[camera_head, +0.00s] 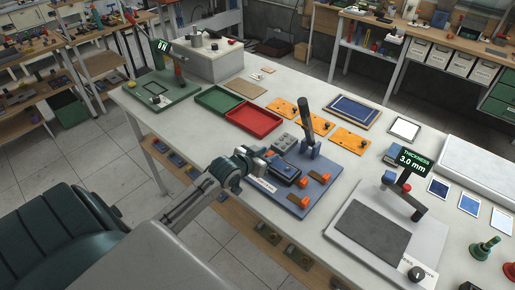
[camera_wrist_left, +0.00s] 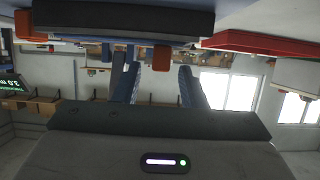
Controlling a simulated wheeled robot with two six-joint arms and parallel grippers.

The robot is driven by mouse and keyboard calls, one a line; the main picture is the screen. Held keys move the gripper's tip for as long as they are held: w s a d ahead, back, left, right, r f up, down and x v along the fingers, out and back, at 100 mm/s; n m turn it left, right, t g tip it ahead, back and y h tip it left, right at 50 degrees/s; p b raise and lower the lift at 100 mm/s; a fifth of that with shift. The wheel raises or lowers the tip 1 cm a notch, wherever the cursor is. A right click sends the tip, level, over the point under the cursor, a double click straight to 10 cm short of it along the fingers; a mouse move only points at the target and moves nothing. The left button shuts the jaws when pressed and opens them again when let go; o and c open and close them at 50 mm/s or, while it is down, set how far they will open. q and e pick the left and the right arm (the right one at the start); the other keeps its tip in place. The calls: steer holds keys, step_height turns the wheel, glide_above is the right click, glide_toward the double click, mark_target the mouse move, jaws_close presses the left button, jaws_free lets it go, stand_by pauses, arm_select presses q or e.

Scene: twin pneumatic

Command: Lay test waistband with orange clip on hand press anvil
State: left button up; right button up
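The hand press, with its upright dark handle (camera_head: 307,118), stands on a blue base plate (camera_head: 291,200) in the head view. A dark block (camera_head: 285,171) lies on the plate, with orange blocks (camera_head: 304,202) at its right. I cannot tell which piece is the anvil or the waistband. My left gripper (camera_head: 268,156) is at the plate's left edge, beside the dark block. In the left wrist view its blue fingers (camera_wrist_left: 158,82) are apart. An orange piece (camera_wrist_left: 161,57) shows between them, below a dark bar (camera_wrist_left: 120,20), without visible contact. My right gripper is out of view.
A thickness gauge (camera_head: 406,190) stands at the right on a grey base. Bare tabletop (camera_head: 190,128) shows left of the trays.

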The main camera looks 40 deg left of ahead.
arm_select(q)
steer(key=v, duration=1.1)
steer(key=shift+s+b, duration=0.35)
steer(key=shift+b, duration=0.1)
